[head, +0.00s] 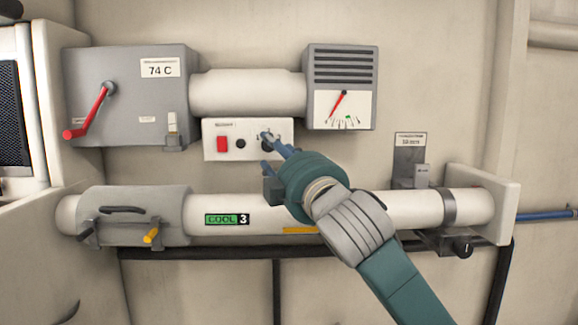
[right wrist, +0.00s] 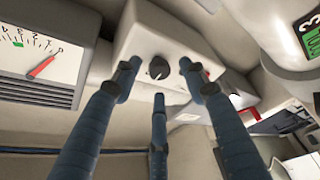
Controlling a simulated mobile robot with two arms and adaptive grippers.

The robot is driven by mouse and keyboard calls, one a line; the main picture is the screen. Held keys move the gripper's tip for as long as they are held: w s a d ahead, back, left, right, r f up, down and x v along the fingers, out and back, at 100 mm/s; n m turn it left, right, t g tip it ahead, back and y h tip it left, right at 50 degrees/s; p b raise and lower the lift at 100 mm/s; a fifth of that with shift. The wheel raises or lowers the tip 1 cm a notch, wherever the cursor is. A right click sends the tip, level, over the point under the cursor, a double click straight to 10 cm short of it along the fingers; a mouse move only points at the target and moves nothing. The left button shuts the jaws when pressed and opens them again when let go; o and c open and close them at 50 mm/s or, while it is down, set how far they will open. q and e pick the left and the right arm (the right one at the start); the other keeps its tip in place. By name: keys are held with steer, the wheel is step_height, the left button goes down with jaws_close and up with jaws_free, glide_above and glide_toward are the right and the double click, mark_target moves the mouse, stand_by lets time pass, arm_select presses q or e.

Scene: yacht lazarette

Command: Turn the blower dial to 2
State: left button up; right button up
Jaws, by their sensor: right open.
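The blower panel (head: 210,151) is a small white box on the wall below a pale duct. Its dial (right wrist: 159,68) is a dark round knob and shows between my fingers in the right wrist view. My left gripper is not in view.
A red switch (head: 222,144) and a black round part (head: 241,143) sit left of the dial. A gauge box (head: 342,70) with a red needle is at the upper right. A grey box (head: 125,100) has a red lever (head: 90,114). Below, a pipe (head: 400,208) carries a "COOL 3" label (head: 227,219).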

steer(key=v, duration=0.9)
steer(key=shift+s, duration=0.35)
steer(key=shift+d+f, duration=0.1)
